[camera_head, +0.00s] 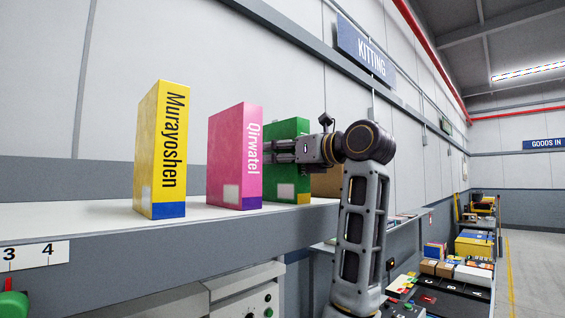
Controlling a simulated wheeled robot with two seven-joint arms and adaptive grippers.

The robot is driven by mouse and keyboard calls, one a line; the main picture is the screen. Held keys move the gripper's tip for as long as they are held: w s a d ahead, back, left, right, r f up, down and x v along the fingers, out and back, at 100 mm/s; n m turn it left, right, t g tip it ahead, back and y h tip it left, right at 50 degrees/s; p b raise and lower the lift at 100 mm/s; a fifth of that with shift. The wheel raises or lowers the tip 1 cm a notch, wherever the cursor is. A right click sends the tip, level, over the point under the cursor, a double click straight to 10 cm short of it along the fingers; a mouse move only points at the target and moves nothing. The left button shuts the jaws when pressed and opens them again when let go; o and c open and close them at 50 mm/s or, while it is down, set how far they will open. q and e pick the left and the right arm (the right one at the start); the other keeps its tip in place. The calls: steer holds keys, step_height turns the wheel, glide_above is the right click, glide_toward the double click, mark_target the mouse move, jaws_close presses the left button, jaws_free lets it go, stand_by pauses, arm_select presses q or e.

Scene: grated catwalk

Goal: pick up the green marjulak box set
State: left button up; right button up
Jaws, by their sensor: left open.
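The green box (285,183) stands upright on the pale shelf (90,221), at the right end of a row of three boxes. Its label text is hidden behind my gripper. My left gripper (272,151) is open, its fingers pointing left across the upper front of the green box. The fingertips come close to the right edge of the pink box. I cannot tell whether the fingers touch the green box. My right gripper is not in view.
The pink Qirwatel box (236,160) stands just left of the green one, and the yellow Murayoshen box (162,150) further left. A brown box (327,183) sits behind my wrist. Loaded lower shelves (463,270) stand at right; the floor (532,265) beyond looks clear.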

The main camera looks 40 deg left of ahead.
arm_select(q)
steer(key=shift+c, duration=0.5)
steer(key=c, duration=1.3)
steer(key=shift+r, duration=0.2)
steer(key=shift+r+b, duration=0.35)
steer(key=shift+r, duration=4.45)
